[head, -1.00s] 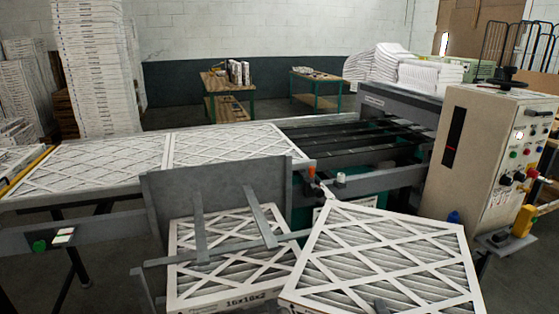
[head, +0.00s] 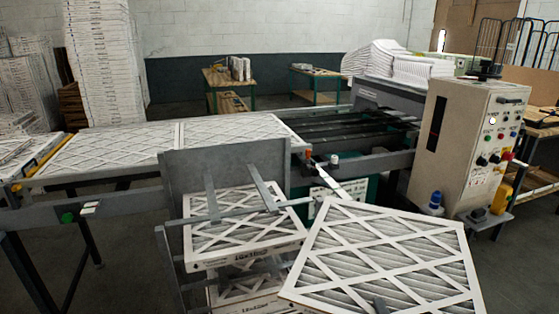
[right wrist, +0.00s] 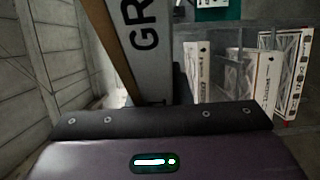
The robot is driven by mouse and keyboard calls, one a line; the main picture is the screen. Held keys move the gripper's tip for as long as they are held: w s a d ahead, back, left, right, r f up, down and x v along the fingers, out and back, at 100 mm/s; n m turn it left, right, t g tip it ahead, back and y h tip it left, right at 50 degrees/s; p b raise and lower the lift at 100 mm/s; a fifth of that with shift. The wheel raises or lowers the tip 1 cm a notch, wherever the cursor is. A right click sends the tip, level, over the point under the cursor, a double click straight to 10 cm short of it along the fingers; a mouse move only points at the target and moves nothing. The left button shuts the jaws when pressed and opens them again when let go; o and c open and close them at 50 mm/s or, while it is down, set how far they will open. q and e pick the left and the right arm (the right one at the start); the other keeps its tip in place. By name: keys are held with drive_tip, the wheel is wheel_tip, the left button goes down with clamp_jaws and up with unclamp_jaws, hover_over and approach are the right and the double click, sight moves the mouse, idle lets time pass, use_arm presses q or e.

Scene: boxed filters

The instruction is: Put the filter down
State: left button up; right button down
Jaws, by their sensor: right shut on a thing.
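A white-framed filter (head: 385,258) with a diagonal lattice is held tilted at the front right of the head view. In the right wrist view the held filter's white edge (right wrist: 148,50) with dark lettering rises from my gripper. Another filter (head: 245,225) lies in the metal rack (head: 225,162) just left of the held one, with a further filter (head: 250,288) lower down. The held filter is apart from the rack. My left gripper is out of view.
A conveyor table with two flat filters (head: 110,149) runs behind the rack. A beige control cabinet (head: 465,140) stands at right, with a blue knob-like part (head: 436,198) at its base. Tall filter stacks (head: 102,62) stand at back left. Dark floor is open at lower left.

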drive_tip(key=shift+s+f, duration=0.4)
drive_tip(key=shift+f, duration=0.25)
drive_tip(key=shift+s+f, duration=0.25)
drive_tip(key=shift+s, duration=0.7)
drive_tip(key=shift+s+f, duration=0.2)
drive_tip(key=shift+s, duration=0.75)
drive_tip(key=shift+s+f, duration=0.25)
drive_tip(key=shift+s, duration=0.7)
